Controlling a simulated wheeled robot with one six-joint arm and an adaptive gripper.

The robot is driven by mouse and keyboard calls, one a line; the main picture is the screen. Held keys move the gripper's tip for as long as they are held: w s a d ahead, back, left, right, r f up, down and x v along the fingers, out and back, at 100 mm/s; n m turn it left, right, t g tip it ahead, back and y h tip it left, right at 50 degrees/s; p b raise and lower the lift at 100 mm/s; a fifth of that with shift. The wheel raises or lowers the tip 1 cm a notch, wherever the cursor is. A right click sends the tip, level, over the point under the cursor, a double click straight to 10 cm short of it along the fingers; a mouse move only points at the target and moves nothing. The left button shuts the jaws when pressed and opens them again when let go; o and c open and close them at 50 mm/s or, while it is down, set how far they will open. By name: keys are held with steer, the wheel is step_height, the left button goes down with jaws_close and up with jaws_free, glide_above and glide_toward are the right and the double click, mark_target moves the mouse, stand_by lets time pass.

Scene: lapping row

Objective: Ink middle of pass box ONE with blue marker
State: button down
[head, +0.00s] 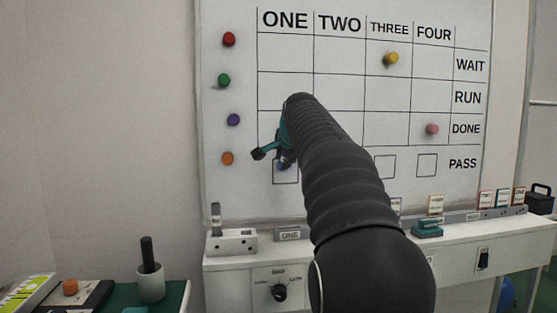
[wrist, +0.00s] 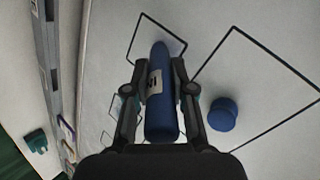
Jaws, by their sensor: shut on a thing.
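My gripper (wrist: 160,80) is shut on the blue marker (wrist: 158,95), which has a white label and points away from me towards the board. In the head view my arm and teal-and-black gripper (head: 272,148) are in front of the ONE column, with a bit of blue at the upper part of pass box ONE (head: 286,183). The box's visible lower part looks blank; its middle is partly hidden.
A blue round piece (wrist: 222,114) is on the board beside the marker in the wrist view. Coloured magnets, such as the orange one (head: 228,159), line the board's left.

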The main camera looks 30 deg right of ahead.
steer(key=d, duration=0.2)
steer(key=s+d, duration=0.1)
steer(key=d, duration=0.2)
steer(key=shift+s, duration=0.2)
stand_by(0.3)
steer(key=s+a+b, duration=0.1)
steer(key=s+b, duration=0.1)
steer(key=s, duration=0.3)
steer(key=shift+s+a+b, duration=0.35)
steer(key=shift+s+b, duration=0.05)
stand_by(0.4)
steer(key=shift+s+a+b, duration=0.2)
steer(key=shift+s+b, duration=0.1)
steer(key=shift+s, duration=0.45)
steer(key=shift+s+a+b, duration=0.2)
steer(key=shift+s+b, duration=0.1)
steer(key=shift+s, duration=0.4)
